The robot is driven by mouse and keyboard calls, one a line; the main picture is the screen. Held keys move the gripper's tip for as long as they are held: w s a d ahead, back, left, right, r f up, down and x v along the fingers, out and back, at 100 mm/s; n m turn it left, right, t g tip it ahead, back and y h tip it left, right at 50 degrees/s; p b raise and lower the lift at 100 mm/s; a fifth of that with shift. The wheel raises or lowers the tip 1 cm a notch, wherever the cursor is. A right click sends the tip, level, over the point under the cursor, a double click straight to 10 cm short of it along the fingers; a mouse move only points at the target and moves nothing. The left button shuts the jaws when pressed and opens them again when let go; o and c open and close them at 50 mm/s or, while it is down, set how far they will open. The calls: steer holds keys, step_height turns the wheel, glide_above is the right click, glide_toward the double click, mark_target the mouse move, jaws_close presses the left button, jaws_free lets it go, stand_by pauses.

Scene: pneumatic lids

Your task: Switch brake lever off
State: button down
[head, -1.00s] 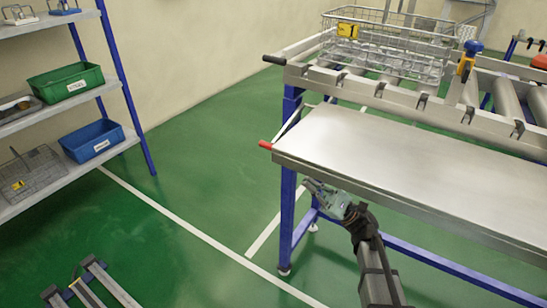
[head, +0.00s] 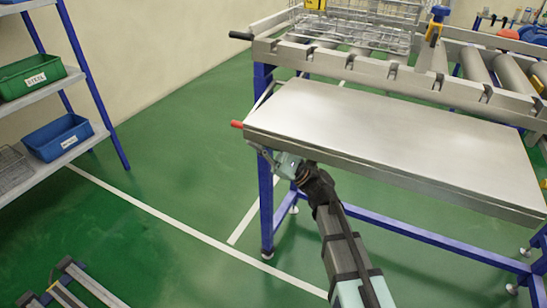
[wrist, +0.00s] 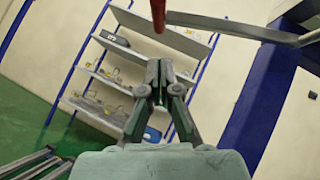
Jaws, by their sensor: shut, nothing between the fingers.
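A lever with a red grip (head: 237,124) sticks out to the left at the front left corner of the steel worktable (head: 400,135). In the wrist view the red grip (wrist: 158,14) shows at the top centre, with its metal bar (wrist: 225,25) running right. My gripper (head: 268,156) is just below that table corner, a little below and right of the red grip. In the wrist view my gripper (wrist: 160,70) is shut and empty, with its tips below the red grip in the picture. Contact with the lever cannot be told. A second lever has a black grip (head: 240,36) farther back.
A roller conveyor (head: 400,72) with a wire basket (head: 350,32) lies behind the worktable. A blue table leg (head: 266,205) stands close by my gripper. A shelf with a green bin (head: 30,78) and a blue bin (head: 60,138) is at left. Green floor between is open.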

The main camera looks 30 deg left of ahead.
mark_target(260, 103)
steer(key=r, duration=0.1)
steer(key=s+r, duration=0.1)
steer(key=r+b, duration=0.1)
steer(key=shift+s+r, duration=0.3)
steer(key=shift+s, duration=0.1)
